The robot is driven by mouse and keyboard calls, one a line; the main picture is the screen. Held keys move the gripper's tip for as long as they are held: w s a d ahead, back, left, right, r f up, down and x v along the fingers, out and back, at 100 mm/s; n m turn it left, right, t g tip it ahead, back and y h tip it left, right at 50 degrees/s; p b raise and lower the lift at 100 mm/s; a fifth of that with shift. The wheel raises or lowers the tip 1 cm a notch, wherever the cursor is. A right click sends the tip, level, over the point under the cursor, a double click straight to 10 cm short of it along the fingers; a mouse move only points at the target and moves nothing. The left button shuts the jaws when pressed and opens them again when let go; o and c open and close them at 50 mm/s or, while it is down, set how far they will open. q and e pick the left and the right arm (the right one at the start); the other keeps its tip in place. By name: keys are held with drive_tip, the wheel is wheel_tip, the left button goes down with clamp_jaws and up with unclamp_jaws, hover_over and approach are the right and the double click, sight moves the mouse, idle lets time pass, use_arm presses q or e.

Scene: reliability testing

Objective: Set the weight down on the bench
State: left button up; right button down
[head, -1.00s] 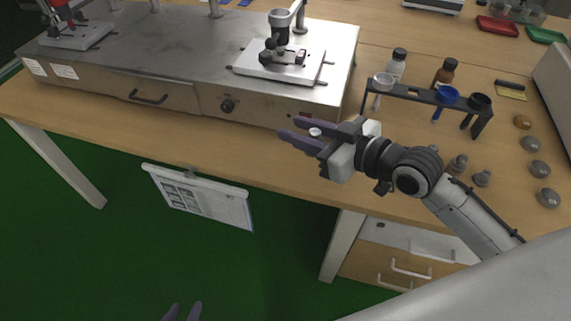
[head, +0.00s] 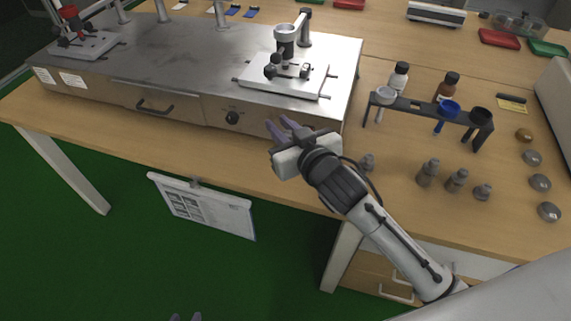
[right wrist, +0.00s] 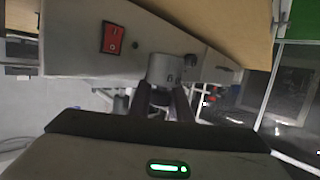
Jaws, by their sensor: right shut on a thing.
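My right gripper (head: 283,128) is above the front edge of the wooden bench (head: 250,165), close to the front of the grey equipment box. In the right wrist view my right gripper (right wrist: 165,100) is shut on a grey metal weight (right wrist: 165,70), which sits at the fingertips. The held weight is hidden behind the gripper in the head view. I cannot tell whether it touches the bench. Only the fingertips of my left gripper (head: 186,317) show at the bottom edge of the head view; they are apart, with nothing seen between them.
The grey equipment box (head: 190,70) carries a metal stand (head: 285,72). A clipboard (head: 205,205) hangs below the bench edge.

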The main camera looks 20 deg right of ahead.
wheel_tip(320, 180, down, 9)
drive_tip(key=shift+r+b, duration=0.15)
drive_tip(key=shift+b, duration=0.6)
drive_tip(key=shift+f, duration=0.2)
drive_tip(key=c, duration=1.6)
unclamp_jaws()
drive_tip(key=shift+c, duration=0.2)
drive_tip(key=shift+s+r, duration=0.1)
drive_tip(key=shift+r, duration=0.15)
drive_tip(key=v, duration=1.2)
drive_tip(key=shift+f, duration=0.1)
